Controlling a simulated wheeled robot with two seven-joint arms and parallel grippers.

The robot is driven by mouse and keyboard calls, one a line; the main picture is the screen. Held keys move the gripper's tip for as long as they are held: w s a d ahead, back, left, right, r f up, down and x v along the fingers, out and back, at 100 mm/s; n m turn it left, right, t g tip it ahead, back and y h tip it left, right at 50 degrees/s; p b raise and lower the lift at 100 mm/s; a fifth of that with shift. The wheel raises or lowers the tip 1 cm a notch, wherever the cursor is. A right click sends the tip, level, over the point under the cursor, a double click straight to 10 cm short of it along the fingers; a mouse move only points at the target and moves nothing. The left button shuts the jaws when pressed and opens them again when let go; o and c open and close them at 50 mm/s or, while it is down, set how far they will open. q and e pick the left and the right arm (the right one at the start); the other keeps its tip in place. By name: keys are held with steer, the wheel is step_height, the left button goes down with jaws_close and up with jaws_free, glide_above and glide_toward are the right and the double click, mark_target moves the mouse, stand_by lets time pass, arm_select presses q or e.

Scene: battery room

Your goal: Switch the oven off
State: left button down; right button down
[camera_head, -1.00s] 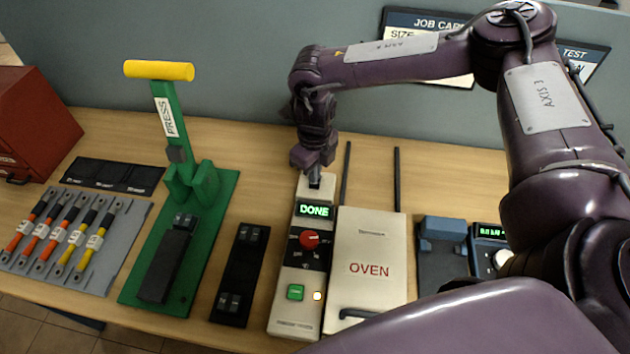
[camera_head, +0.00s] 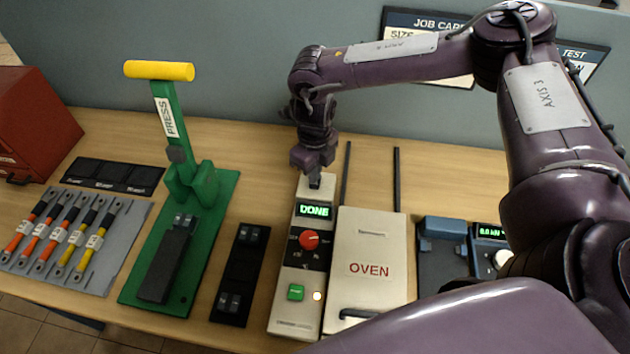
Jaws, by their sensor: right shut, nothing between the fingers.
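The oven (camera_head: 371,247) is a beige box with red "OVEN" lettering and a dark handle near its front. Its control panel (camera_head: 290,325) stands along its left side. The panel carries a green "DONE" display (camera_head: 313,210), a red knob (camera_head: 309,240), a green button (camera_head: 296,292) and a lit yellowish lamp (camera_head: 317,296). My right gripper (camera_head: 315,182) points down, shut and empty, at the far end of the panel, just behind the display. Its fingertips are small here, and I cannot tell whether they touch the panel. My left gripper is out of view.
A green press (camera_head: 218,205) with a yellow handle stands left. Between it and the panel lies a black tray (camera_head: 240,275). A rack of cables (camera_head: 115,245) and a red box (camera_head: 35,125) are at far left. A tester (camera_head: 443,255) is right of the oven.

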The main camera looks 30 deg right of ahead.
steer(key=shift+f+b, duration=0.65)
steer(key=shift+f, duration=0.4)
stand_by(0.9)
steer(key=shift+r, duration=0.2)
steer(key=shift+w+r+p, duration=0.1)
steer(key=shift+r+p, duration=0.8)
steer(key=shift+p, duration=0.15)
step_height(320, 180, up, 2)
steer(key=shift+r+p, duration=0.1)
steer(key=shift+p, duration=0.8)
steer(key=shift+r+p, duration=1.15)
steer(key=shift+r, duration=0.2)
steer(key=shift+f, duration=0.1)
